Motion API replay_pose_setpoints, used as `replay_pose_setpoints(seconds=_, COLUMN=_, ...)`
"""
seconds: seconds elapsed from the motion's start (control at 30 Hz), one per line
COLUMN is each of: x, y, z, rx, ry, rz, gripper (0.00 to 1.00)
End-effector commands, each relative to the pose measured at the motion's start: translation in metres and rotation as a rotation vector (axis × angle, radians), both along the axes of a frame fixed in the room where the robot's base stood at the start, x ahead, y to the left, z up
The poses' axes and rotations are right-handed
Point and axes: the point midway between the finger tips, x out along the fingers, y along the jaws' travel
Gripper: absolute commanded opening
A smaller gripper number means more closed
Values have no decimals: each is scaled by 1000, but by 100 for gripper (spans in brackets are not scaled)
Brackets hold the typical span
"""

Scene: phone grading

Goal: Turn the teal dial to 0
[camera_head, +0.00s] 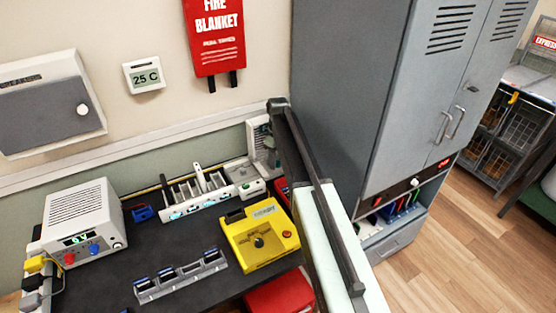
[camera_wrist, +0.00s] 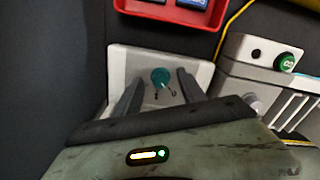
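The teal dial (camera_wrist: 160,77) sits on a pale grey plate (camera_wrist: 119,66) in the wrist view. Small dark marks lie on the plate just below the dial, too small to read surely. My gripper (camera_wrist: 158,85) is open, with one dark finger on each side of the dial. Gaps show between both fingers and the dial, and nothing is held. In the head view my arm crosses the right end of the bench. I cannot make out the dial or my fingertips there.
A red tray (camera_wrist: 178,13) with blue items lies beyond the plate. A white box with a green knob (camera_wrist: 285,62) stands close at right. On the bench are a yellow box (camera_head: 241,249), a slotted rack (camera_head: 180,279) and a power unit (camera_head: 82,222). A grey cabinet (camera_head: 347,85) stands beside the bench.

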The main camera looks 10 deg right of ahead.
Motion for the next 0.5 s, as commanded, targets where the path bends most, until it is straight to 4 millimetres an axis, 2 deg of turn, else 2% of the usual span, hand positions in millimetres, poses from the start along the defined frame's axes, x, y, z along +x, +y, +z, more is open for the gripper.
replay_pose_setpoints(seconds=0.17, x=0, y=0, z=12, rx=0, ry=0, rz=0, gripper=48)
replay_pose_setpoints(seconds=0.5, x=1, y=0, z=72, rx=0, ry=0, rz=0, gripper=48)
